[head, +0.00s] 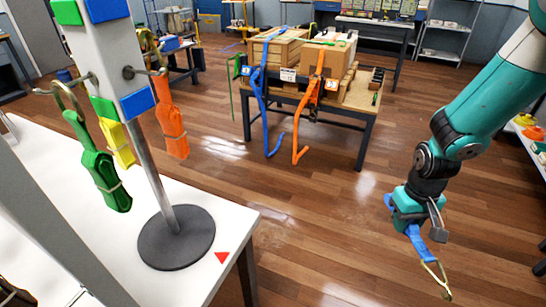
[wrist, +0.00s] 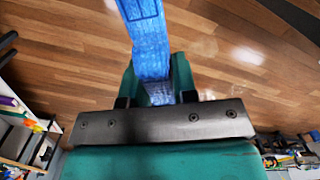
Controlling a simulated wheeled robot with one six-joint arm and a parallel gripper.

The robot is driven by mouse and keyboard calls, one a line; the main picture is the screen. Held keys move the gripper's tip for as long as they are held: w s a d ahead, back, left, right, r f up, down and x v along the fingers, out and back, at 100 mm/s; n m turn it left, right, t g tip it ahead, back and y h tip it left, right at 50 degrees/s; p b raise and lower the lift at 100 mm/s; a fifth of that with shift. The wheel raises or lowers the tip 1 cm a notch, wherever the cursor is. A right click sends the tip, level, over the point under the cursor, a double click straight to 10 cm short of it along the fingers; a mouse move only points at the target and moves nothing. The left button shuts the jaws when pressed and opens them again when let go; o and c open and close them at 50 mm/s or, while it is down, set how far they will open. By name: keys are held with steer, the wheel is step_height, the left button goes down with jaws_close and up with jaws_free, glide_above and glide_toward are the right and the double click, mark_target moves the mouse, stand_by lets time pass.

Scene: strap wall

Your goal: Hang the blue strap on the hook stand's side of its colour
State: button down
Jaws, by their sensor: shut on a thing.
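The blue strap (wrist: 149,45) is pinched between the jaws of my gripper (wrist: 160,88) in the wrist view. In the head view my gripper (head: 424,226) is at the right, over open floor, with the blue strap (head: 415,242) hanging below it and a metal ring at its lower end. The hook stand (head: 108,60) is at the left, well apart from my gripper. Its right face bears blue patches (head: 137,103), its left face green ones (head: 103,108). A green strap (head: 95,165) hangs from the left hook. An orange strap (head: 171,125) hangs by the blue-marked face's hook.
The stand's round base (head: 176,240) is on a white table (head: 235,222) with a red triangle (head: 222,257). A yellow strap (head: 118,143) hangs behind the green one. A far workbench (head: 290,98) has crates and draped straps. Floor between is clear.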

steer(key=w+a+n, duration=0.1)
steer(key=n, duration=0.1)
steer(key=w+a+n+g+h, duration=0.1)
steer(key=w+a+r+n, duration=0.1)
steer(key=a+n, duration=0.1)
steer(key=shift+r+n+g, duration=0.1)
steer(key=shift+n+g, duration=0.2)
steer(key=w+a+r+n+t, duration=0.1)
steer(key=a+r+n+t, duration=0.65)
steer(key=n, duration=0.65)
steer(key=w+a+r+n+t, duration=0.1)
steer(key=a+r+n+t, duration=0.55)
steer(key=a+n, duration=0.65)
steer(key=s+a+r+n+g+y+p, duration=0.1)
steer(key=s+a+r+n+y, duration=0.3)
steer(key=s+a+n+y, duration=0.3)
steer(key=s+a+r+n+y, duration=0.4)
steer(key=s+a+n+y, duration=0.15)
steer(key=a+y, duration=0.2)
steer(key=w+a+f+p, duration=0.2)
steer(key=w+a+p, duration=0.2)
steer(key=a+p, duration=0.4)
steer(key=shift+w+f+p, duration=0.25)
steer(key=shift+w+p, duration=0.05)
steer(key=shift+p, duration=0.15)
steer(key=shift+a+y, duration=0.1)
steer(key=shift+y, duration=0.15)
